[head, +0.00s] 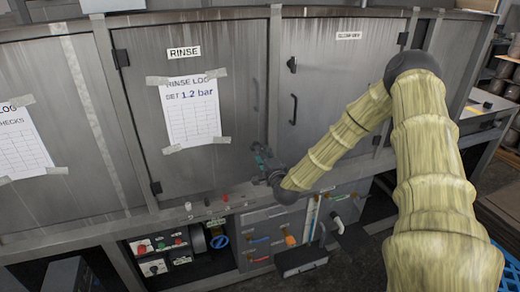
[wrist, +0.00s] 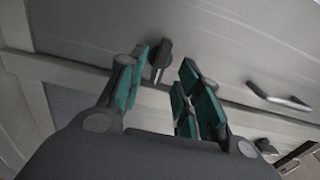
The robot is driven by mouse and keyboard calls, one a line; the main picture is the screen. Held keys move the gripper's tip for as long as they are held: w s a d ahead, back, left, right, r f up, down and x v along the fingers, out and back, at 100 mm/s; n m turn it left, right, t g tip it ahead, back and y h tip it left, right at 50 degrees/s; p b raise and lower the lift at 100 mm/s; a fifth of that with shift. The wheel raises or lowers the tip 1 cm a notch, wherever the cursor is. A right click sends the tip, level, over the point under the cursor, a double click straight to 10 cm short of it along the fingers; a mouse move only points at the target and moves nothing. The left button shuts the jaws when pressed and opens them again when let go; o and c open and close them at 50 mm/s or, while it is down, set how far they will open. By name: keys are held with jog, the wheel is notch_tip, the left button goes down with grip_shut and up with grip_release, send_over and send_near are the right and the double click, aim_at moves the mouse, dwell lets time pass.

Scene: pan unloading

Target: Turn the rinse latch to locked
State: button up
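The grey rinse door (head: 240,60) carries a RINSE label and a taped rinse log reading "SET 1.2 bar". My gripper (head: 262,158) is at the lower right edge of this door. In the wrist view, the rinse latch (wrist: 162,56), a small dark knob with a narrow lever, shows between and just beyond the fingertips of my gripper (wrist: 165,68). The fingers are spread, with a gap on both sides of the latch; I see no contact. The lever points down in that view, towards the door frame. In the head view my gripper hides the latch.
A bar handle (wrist: 280,101) is on the same door. The door to the right has its own dark latch (head: 292,64) and handle (head: 293,109).

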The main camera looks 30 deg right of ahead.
jog(key=shift+p+x, duration=0.3)
jog(key=shift+x, duration=1.3)
jog(key=shift+c, duration=0.4)
grip_shut()
